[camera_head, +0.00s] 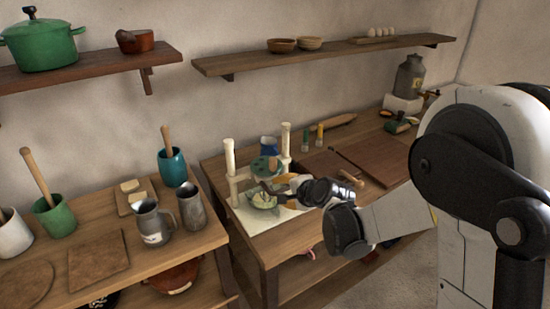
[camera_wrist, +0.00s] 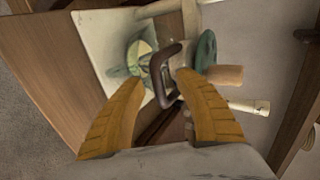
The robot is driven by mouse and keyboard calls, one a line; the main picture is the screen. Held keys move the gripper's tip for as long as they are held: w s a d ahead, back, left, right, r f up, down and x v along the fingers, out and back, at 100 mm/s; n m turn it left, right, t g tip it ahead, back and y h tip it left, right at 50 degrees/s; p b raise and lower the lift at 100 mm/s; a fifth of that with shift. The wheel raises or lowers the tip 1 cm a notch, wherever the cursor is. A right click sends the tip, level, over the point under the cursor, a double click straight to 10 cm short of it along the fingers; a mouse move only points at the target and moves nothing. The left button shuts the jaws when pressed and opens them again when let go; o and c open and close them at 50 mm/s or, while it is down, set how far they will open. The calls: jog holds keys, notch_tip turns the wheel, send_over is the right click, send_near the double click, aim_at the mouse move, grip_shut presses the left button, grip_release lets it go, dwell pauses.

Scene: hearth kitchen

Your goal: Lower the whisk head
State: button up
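The whisk stand has two cream posts (camera_head: 229,157) on a pale base board (camera_head: 254,222), with a round green head (camera_head: 265,164) between them. A light green bowl (camera_head: 263,201) sits below the head. In the wrist view I see the green head (camera_wrist: 205,49), the bowl (camera_wrist: 136,54) and a dark looped handle (camera_wrist: 157,66). My gripper (camera_head: 275,187) is at the front right of the stand. In the wrist view its yellow fingers (camera_wrist: 158,80) are apart, with the handle showing between and just beyond the tips. I cannot tell whether they touch it. The whisk wires are not clear.
A blue mug (camera_head: 269,146) stands behind the stand. A left table holds metal mugs (camera_head: 152,223) and a teal crock (camera_head: 172,166). Wall shelves (camera_head: 320,55) hang above.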

jog(key=p+v, duration=0.2)
jog(key=v, duration=0.5)
dwell(0.4)
